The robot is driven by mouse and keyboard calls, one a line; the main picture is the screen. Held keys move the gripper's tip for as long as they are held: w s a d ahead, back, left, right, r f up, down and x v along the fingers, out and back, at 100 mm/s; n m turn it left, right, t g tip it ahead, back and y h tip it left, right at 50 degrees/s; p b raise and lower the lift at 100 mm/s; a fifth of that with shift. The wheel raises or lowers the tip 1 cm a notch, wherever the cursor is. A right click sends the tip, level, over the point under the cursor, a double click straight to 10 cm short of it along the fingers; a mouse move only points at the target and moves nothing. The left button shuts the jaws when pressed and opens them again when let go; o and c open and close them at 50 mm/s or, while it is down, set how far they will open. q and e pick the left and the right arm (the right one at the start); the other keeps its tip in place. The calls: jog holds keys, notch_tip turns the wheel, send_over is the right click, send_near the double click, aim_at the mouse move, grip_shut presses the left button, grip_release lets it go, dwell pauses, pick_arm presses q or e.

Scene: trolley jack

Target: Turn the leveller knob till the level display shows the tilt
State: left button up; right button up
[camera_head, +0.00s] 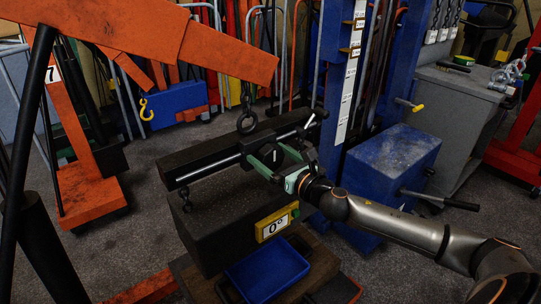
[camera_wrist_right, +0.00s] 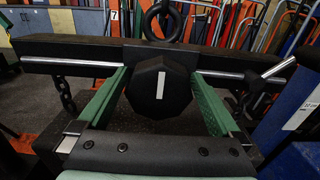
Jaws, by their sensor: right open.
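The leveller knob (camera_wrist_right: 158,88) is a black faceted knob with a white mark, upright in the right wrist view. It sits on the front of the black leveller beam (camera_head: 205,158), which hangs from a crane hook. The level display (camera_head: 276,225) is a yellow-framed panel on the dark block below and reads 0°. My right gripper (camera_head: 266,162) has its green fingers open, one on each side of the knob; the right wrist view shows gaps between fingers and knob (camera_wrist_right: 158,100). In the head view the gripper mostly hides the knob. My left gripper is not in view.
The dark block (camera_head: 205,235) hangs by chains under the beam. A blue tray (camera_head: 268,270) lies in front of it. The orange crane arm (camera_head: 215,50) reaches overhead. A blue box-like machine (camera_head: 395,150) with a black-handled lever stands close behind my right arm.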

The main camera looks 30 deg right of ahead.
jog(key=c, duration=1.1)
